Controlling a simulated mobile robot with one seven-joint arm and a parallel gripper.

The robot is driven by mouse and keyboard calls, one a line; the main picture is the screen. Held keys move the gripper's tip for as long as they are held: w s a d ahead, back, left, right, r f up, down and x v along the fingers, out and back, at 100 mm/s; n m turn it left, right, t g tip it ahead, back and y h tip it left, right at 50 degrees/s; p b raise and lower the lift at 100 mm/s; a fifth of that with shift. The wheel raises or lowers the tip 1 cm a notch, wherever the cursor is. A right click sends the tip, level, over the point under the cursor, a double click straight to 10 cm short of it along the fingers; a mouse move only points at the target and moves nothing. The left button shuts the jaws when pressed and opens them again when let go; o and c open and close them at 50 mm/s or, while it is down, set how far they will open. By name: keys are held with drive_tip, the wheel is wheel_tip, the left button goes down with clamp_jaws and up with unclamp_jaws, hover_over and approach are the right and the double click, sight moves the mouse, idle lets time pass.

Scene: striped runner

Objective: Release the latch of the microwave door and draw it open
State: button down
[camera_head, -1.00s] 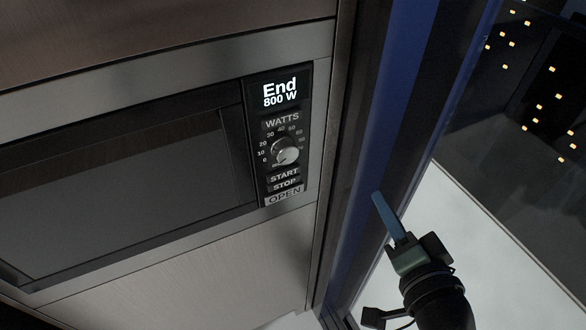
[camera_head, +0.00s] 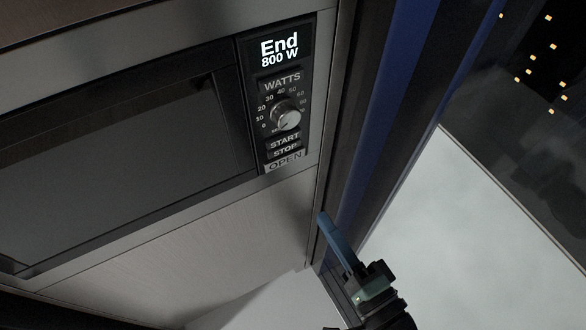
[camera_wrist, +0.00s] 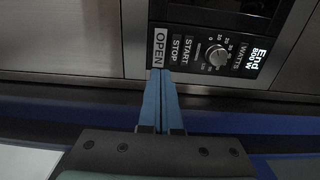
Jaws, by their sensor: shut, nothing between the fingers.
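The built-in microwave has a dark glass door (camera_head: 120,160) that is shut. Its control panel is at the right, with a lit "End 800 W" display, a round knob (camera_head: 286,116), START and STOP buttons, and a light OPEN button (camera_head: 285,162) at the bottom. My gripper (camera_head: 322,218), with blue fingers, is shut and empty, below and to the right of the OPEN button in the head view. In the wrist view the fingertips (camera_wrist: 161,72) line up just below the OPEN button (camera_wrist: 160,47); whether they touch it I cannot tell.
A wood-grain cabinet panel (camera_head: 200,245) lies below the microwave. A dark and blue vertical edge (camera_head: 385,110) stands to the right of the microwave, close to my gripper. A pale area (camera_head: 450,220) lies beyond it at the right.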

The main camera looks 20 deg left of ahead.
sight(285, 161)
drive_tip(key=p+x, duration=0.2)
drive_tip(key=x, duration=0.9)
drive_tip(key=shift+w+a, duration=0.45)
drive_tip(key=shift+a, duration=0.05)
